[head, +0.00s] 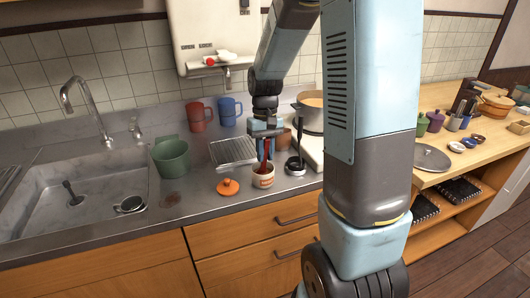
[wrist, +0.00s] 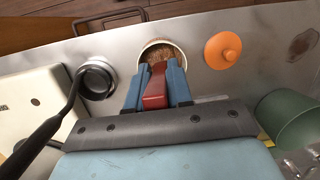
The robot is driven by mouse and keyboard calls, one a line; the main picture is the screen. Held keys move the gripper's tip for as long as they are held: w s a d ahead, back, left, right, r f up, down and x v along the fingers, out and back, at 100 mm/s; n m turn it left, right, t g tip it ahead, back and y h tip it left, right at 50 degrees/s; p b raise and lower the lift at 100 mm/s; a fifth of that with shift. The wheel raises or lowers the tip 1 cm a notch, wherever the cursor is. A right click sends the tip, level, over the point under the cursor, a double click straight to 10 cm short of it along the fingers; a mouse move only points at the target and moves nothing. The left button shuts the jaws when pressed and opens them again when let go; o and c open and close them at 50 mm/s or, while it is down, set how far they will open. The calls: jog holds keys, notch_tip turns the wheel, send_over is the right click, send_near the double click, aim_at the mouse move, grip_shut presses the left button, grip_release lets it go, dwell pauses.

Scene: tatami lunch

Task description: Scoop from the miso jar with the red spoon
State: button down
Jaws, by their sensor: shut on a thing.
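The miso jar (head: 263,181) is a small pale pot with reddish marks, standing open near the counter's front edge. Brown miso (wrist: 165,52) shows in its mouth in the wrist view. My gripper (head: 265,145) is above the jar and shut on the red spoon (wrist: 155,88), which also shows in the head view (head: 266,160). The spoon points down into the jar's mouth; its lower end is hidden, so I cannot tell how deep it is in the miso. The orange lid (head: 228,187) lies on the counter beside the jar, and shows in the wrist view (wrist: 223,50).
A black ladle (wrist: 62,112) rests in a round holder (wrist: 96,79) close beside the jar. A green pot (head: 171,157), wire rack (head: 233,151), red mug (head: 199,116) and blue mug (head: 229,110) stand around. A soup pot (head: 309,119) is behind, right.

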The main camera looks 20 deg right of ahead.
aim_at(266, 139)
jog(key=shift+d, duration=0.3)
jog(key=shift+a, duration=0.15)
dwell(0.3)
jog(key=shift+r, duration=0.15)
dwell(0.5)
jog(key=shift+r, duration=4.15)
